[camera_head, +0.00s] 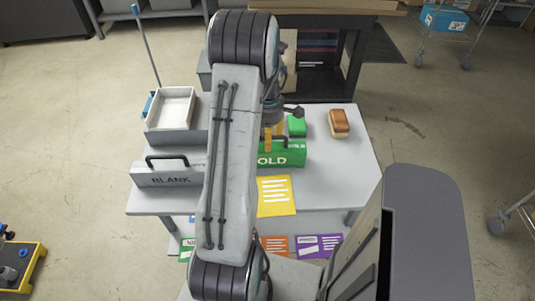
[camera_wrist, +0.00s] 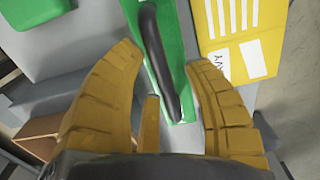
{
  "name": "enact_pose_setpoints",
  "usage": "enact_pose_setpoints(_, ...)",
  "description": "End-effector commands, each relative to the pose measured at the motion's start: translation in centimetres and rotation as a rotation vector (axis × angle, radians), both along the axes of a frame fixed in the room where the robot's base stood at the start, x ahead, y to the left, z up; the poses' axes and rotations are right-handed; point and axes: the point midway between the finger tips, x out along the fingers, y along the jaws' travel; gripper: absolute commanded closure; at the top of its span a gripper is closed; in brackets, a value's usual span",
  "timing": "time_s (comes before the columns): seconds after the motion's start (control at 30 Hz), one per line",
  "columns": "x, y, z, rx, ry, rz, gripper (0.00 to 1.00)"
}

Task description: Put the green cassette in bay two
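The green cassette (camera_head: 290,157) stands on the grey table behind my arm, with lettering ending in "OLD" and part of its face hidden. In the wrist view, the green cassette (camera_wrist: 176,50) has a black bar handle (camera_wrist: 160,62) on top. My gripper (camera_wrist: 165,58) is open, with its yellow fingers on either side of the handle and gaps showing. In the head view, my gripper (camera_head: 270,138) is mostly hidden by my arm, just over the cassette. I cannot make out which place is bay two.
A grey cassette marked BLANK (camera_head: 170,175) and a white tray (camera_head: 172,107) are left on the table. A small green block (camera_head: 297,126) and a brown loaf-like block (camera_head: 339,123) lie behind. A yellow sheet (camera_head: 276,196) lies in front; coloured cards, including a purple one (camera_head: 318,246), are below.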

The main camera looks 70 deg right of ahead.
Motion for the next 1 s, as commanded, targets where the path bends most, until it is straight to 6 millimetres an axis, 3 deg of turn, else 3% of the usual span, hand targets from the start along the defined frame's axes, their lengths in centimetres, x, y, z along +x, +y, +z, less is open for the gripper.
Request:
enact_pose_setpoints(0.5, 0.00, -0.01, 0.04, 0.000, 0.000, 0.000, 1.00)
enact_pose_setpoints(1.0, 0.02, -0.08, 0.26, -0.003, 0.000, 0.000, 1.00)
